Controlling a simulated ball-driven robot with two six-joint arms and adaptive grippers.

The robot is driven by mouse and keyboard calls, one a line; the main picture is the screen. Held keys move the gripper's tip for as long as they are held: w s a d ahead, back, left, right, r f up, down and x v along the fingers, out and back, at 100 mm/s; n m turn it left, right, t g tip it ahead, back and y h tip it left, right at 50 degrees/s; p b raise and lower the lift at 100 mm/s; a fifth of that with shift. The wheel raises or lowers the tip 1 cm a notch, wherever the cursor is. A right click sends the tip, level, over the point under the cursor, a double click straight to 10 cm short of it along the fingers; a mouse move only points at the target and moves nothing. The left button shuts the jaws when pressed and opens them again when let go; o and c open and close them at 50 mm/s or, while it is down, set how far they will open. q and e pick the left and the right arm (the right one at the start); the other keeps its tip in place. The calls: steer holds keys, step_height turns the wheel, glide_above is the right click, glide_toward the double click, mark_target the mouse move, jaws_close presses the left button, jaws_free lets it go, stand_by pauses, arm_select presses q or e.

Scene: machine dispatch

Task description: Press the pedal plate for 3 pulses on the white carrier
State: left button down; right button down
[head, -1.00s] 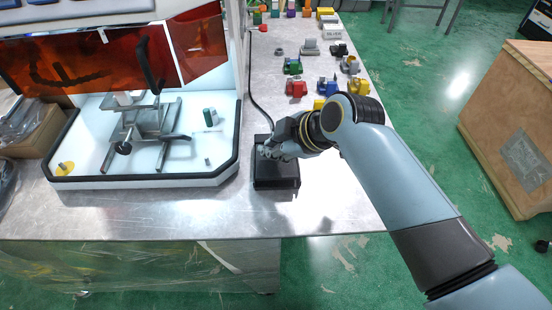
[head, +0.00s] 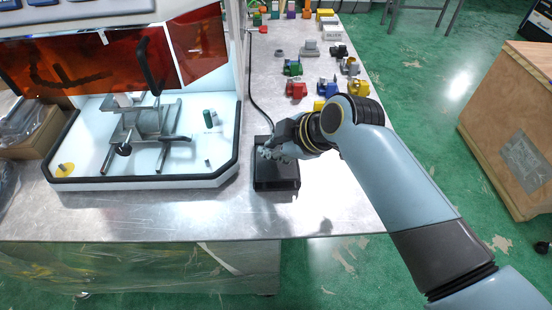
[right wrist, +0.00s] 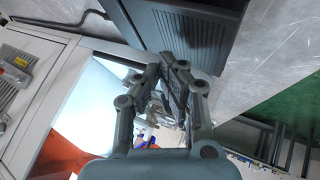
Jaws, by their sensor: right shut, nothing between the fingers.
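The black pedal plate (head: 276,180) lies on the metal table, right of the white-based machine; its ribbed top shows in the right wrist view (right wrist: 190,30). My right gripper (head: 268,153) is shut and empty, its fingertips over the rear left part of the pedal. In the right wrist view the closed fingertips (right wrist: 174,62) are close to the pedal's edge; whether they touch it I cannot tell. A small pale block (head: 126,98) sits on the metal stand in the machine; I cannot tell whether it is the white carrier. My left gripper is not in view.
The machine's white base (head: 90,160) with black rim stands left of the pedal, under an orange shield (head: 100,60). Several coloured parts, including a red one (head: 296,89), stand farther back. A wooden box (head: 510,130) is at right. The table front is clear.

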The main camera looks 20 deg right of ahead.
steer(key=shift+f, duration=0.15)
steer(key=shift+f, duration=0.3)
steer(key=shift+s+f+b, duration=0.2)
steer(key=shift+f+b, duration=0.25)
steer(key=shift+f, duration=0.35)
stand_by(0.9)
steer(key=shift+r, duration=0.1)
steer(key=shift+w+r+p, duration=0.15)
steer(key=shift+r+p, duration=0.9)
steer(key=shift+p, duration=0.1)
steer(key=r+p, duration=0.5)
steer(key=shift+w+d+r, duration=0.1)
steer(key=shift+w+d, duration=0.05)
steer(key=shift+w, duration=0.15)
